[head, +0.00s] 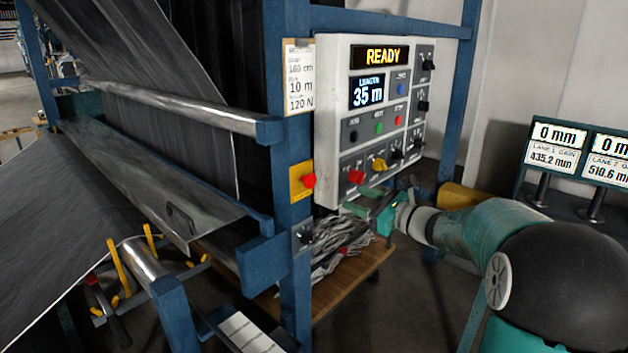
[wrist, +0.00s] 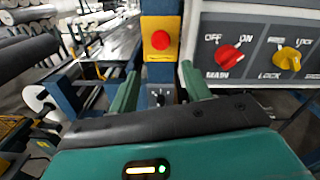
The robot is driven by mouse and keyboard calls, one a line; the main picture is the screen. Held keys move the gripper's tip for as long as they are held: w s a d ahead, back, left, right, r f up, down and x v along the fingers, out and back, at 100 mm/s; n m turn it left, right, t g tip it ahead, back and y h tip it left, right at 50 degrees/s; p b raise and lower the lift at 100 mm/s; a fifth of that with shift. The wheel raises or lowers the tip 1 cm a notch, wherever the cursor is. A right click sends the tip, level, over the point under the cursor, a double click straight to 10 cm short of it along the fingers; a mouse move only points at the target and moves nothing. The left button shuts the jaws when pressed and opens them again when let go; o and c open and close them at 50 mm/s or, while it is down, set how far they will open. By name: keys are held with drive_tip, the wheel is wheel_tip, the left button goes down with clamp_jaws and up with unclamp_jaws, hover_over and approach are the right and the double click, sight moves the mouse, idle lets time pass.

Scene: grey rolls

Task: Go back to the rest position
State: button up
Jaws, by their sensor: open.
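My gripper (head: 362,200) is at the lower edge of the grey control panel (head: 335,160) in the head view, below its red and yellow knobs. In the wrist view my gripper (wrist: 160,72) is open, its two green fingers apart with nothing held between them. A blue post (wrist: 160,25) with a red button on a yellow plate (wrist: 150,52) stands ahead, between the fingers in the picture. The red MAIN knob (wrist: 230,57) and the yellow LOCK knob (wrist: 288,57) are to the right. The panel display (head: 383,55) reads READY, with 35 m below.
The blue machine frame (head: 293,230) and dark fabric (head: 55,220) fill the left. A wooden board with crumpled grey scraps (head: 340,245) lies below my gripper. Two lane displays (head: 560,145) stand at right. Grey floor shows beside the board.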

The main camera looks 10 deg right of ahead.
drive_tip(key=s+a+f+n+g+h, duration=0.25)
drive_tip(key=s+a+n+g, duration=0.55)
drive_tip(key=s+a+n, duration=0.6)
drive_tip(key=s+d+f+n+h, duration=0.1)
drive_tip(key=s+n+h, duration=0.3)
drive_tip(key=s, duration=0.6)
drive_tip(key=s+d+f+n+g+h, duration=0.1)
drive_tip(key=s+d+f+n+h, duration=0.1)
drive_tip(key=s+n, duration=0.6)
drive_tip(key=s+f+h, duration=0.1)
drive_tip(key=s+h, duration=0.1)
drive_tip(key=s, duration=0.1)
drive_tip(key=shift+d+f, duration=0.3)
drive_tip(key=shift+f, duration=0.1)
drive_tip(key=shift+s, duration=0.1)
drive_tip(key=shift+c, duration=1.3)
drive_tip(key=shift+a, duration=0.2)
